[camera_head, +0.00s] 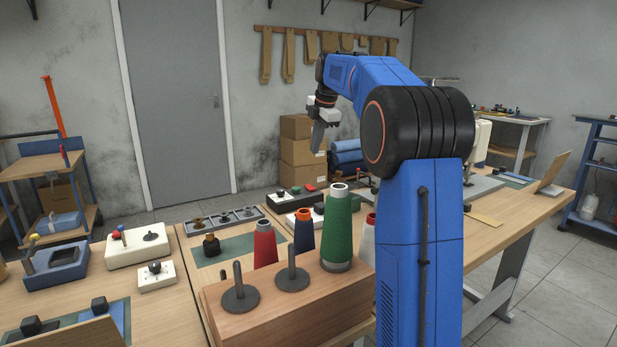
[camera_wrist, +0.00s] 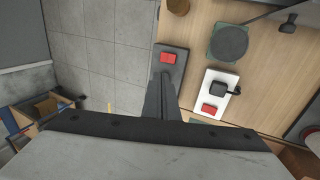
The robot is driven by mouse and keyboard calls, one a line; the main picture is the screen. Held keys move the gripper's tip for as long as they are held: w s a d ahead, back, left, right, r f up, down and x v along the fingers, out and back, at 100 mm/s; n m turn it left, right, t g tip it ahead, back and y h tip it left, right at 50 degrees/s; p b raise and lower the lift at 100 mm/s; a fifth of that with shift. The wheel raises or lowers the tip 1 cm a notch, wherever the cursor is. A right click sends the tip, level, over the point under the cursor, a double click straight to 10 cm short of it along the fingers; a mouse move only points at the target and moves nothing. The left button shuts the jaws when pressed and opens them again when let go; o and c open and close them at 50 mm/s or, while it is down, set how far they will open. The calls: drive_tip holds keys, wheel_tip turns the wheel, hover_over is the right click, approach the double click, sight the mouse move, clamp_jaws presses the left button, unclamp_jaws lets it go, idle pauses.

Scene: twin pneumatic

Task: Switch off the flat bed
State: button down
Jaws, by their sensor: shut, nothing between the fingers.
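My gripper (camera_head: 317,148) is shut and empty, pointing down above the back of the bench in the head view. In the wrist view its closed fingers (camera_wrist: 164,78) overlap a dark grey switch box with a red button (camera_wrist: 168,57), hiding part of that box. A white control box (camera_wrist: 230,79) with a black knob and another red button (camera_wrist: 209,108) lies to the right of the fingers. In the head view a dark box (camera_head: 281,203) carries black, green and red buttons at the bench's back edge. No label tells which switch belongs to the flat bed.
Cones of thread, red (camera_head: 265,247), blue (camera_head: 304,232) and green (camera_head: 337,228), stand in front of the boxes. A white machine (camera_head: 481,142) stands behind my arm. A round dark pad (camera_wrist: 228,42) lies right of the dark box. Floor (camera_wrist: 115,45) is open to the left.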

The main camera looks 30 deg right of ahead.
sight(308, 186)
drive_tip(key=x, duration=1.4)
drive_tip(key=shift+f, duration=0.1)
drive_tip(key=shift+w+f, duration=0.15)
drive_tip(key=shift+w, duration=0.05)
drive_tip(key=shift+s, duration=0.1)
